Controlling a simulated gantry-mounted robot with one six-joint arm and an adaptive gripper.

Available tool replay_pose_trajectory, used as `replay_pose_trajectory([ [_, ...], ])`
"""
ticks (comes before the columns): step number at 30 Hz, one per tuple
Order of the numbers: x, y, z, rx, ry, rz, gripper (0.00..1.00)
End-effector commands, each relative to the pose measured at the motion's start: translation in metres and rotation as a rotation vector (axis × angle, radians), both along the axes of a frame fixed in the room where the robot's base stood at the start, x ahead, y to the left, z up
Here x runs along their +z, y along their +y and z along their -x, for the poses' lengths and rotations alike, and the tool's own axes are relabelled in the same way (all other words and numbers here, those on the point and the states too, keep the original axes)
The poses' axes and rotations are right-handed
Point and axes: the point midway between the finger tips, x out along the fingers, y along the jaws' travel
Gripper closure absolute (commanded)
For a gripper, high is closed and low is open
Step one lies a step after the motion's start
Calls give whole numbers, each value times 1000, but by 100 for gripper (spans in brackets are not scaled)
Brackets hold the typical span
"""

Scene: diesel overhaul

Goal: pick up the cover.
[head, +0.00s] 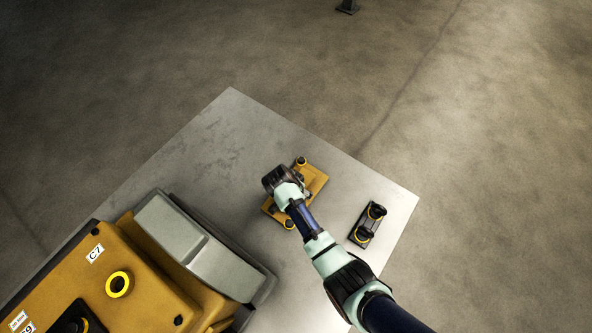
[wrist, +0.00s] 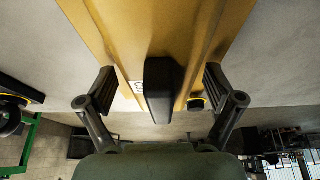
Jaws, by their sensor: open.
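The yellow cover (head: 316,180) lies on the grey table, with round dark knobs ringed in yellow at its ends. My gripper (head: 279,180) is over the cover and hides its middle in the head view. In the wrist view the cover (wrist: 150,25) fills the upper middle, with a black upright handle (wrist: 160,90) on it. My gripper's open fingers (wrist: 158,88) stand one on each side of the handle, with a gap on both sides. Whether the fingertips touch the cover is unclear.
A black block (head: 365,226) with two yellow-ringed knobs lies right of the cover. A large yellow engine (head: 150,270) with a grey top part (head: 185,240) stands at the lower left. The table (head: 232,125) is bare toward its far corner.

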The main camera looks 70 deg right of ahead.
Motion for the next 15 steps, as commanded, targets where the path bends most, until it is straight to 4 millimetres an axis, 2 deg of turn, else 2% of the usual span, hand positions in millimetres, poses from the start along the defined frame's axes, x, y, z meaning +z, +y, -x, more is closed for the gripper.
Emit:
replay_pose_trajectory([
  [4, 2, 0, 0, 0, -1, 0, 10],
  [15, 2, 0, 0, 0, 0, 0, 72],
])
